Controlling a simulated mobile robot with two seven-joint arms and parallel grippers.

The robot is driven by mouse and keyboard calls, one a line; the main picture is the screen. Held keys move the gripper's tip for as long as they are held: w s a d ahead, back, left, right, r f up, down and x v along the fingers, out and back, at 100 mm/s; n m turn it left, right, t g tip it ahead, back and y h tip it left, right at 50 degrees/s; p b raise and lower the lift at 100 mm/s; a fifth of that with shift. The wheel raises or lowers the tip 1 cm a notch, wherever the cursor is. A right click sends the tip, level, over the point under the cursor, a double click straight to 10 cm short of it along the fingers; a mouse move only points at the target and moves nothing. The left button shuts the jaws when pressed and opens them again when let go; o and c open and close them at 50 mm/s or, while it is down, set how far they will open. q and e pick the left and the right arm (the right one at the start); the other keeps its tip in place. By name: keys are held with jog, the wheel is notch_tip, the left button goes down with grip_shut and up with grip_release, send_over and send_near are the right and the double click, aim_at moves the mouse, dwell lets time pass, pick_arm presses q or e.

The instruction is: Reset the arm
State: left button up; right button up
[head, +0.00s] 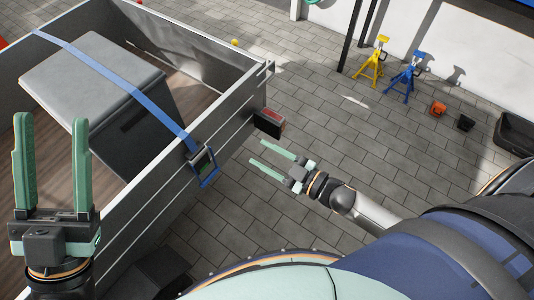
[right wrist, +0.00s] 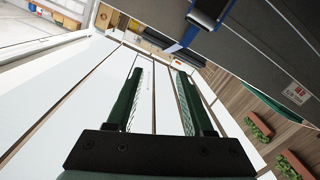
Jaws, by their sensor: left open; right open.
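My left gripper (head: 52,120) is at the left of the head view, its two green fingers pointing up the picture, apart and with nothing between them. It overlaps the near side of the trailer in the picture. My right gripper (head: 257,152) is outside the trailer's side wall, to the right of the strap's ratchet buckle (head: 202,165). Its fingers are parted and empty. In the right wrist view the right gripper (right wrist: 158,78) also shows open, with pale wall boards behind it.
A trailer (head: 228,100) holds a large grey box (head: 90,70) under a blue strap (head: 140,95). A red tail light (head: 269,120) juts from its corner. Yellow (head: 372,62) and blue (head: 405,76) stands are at the far wall. The paved floor (head: 330,110) between is mostly clear.

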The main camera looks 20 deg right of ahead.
dwell(0.3)
pick_arm(q)
jog(key=w+a+f+n+g+y+p, duration=0.1)
jog(key=w+f+n+g+y+p, duration=0.25)
jog(key=f, duration=0.55)
jog(key=w+a+f+n+g+y+p, duration=0.1)
jog(key=w+a+f+n+y+p, duration=0.2)
jog(key=f+y, duration=0.55)
jog(key=s+f+n+g+p, duration=0.1)
jog(key=s+f+g, duration=0.1)
jog(key=f, duration=0.4)
jog(key=s+f+n+g+p, duration=0.1)
jog(key=s+f+g, duration=0.2)
jog(key=f, duration=0.4)
jog(key=s+f+n+g+y+p, duration=0.1)
jog(key=s+f+g, duration=0.2)
jog(key=f, duration=0.3)
jog(key=shift+s+a+f, duration=0.35)
jog(key=shift+s+a, duration=0.1)
jog(key=shift+s, duration=0.05)
pick_arm(e)
jog(key=s+d+f+m+g+h, duration=0.1)
jog(key=s+m+g+h, duration=0.4)
jog(key=s, duration=0.6)
jog(key=f+m+h, duration=0.1)
jog(key=m+h, duration=0.1)
jog(key=m, duration=0.1)
jog(key=shift+s+d+m+g, duration=0.2)
jog(key=shift+d+m+g, duration=0.1)
jog(key=shift+m, duration=0.1)
